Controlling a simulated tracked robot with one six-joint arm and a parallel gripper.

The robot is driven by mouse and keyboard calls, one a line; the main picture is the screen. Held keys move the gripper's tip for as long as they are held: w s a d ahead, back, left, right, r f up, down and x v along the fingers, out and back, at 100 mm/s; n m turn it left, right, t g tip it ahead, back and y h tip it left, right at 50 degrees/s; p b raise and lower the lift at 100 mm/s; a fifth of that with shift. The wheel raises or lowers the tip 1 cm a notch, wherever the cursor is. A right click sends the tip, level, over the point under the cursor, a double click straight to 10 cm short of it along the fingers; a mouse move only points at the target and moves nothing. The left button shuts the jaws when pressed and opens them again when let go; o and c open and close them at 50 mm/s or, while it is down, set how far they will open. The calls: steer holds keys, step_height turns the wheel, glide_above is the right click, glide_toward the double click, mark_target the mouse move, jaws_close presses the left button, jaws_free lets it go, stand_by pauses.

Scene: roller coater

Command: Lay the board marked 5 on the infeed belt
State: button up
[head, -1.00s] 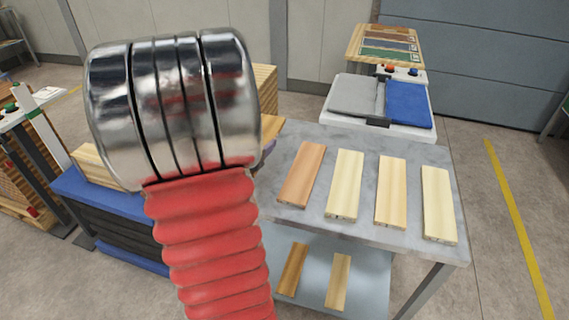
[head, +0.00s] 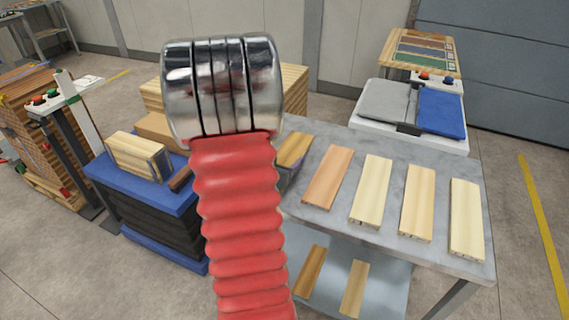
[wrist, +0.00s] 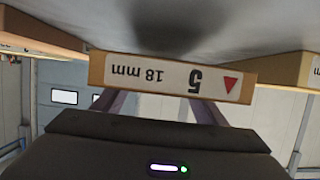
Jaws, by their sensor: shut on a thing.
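The board marked 5 (wrist: 172,78) shows its labelled end in the wrist view, upside down, with "18 mm" and a red triangle. My gripper (wrist: 162,108) is shut on this end, its two fingers showing below the label. In the head view a light wooden board (head: 294,149), apparently the same one, shows just right of my red-sleeved arm, at the left end of the grey table. My gripper is mostly hidden behind the arm there. I cannot tell whether the board touches the table. I cannot make out the infeed belt in either view.
Several boards lie in a row on the grey table (head: 330,218), the reddish one (head: 328,176) closest to the arm. Two more lie on its lower shelf. A blue-topped lift (head: 112,171) with wood stands left.

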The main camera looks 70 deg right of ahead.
steer(key=shift+f, duration=0.9)
steer(key=shift+f, duration=0.1)
steer(key=o, duration=1.5)
steer(key=shift+a, duration=0.1)
steer(key=shift+v, duration=3.65)
steer(key=shift+w, duration=0.15)
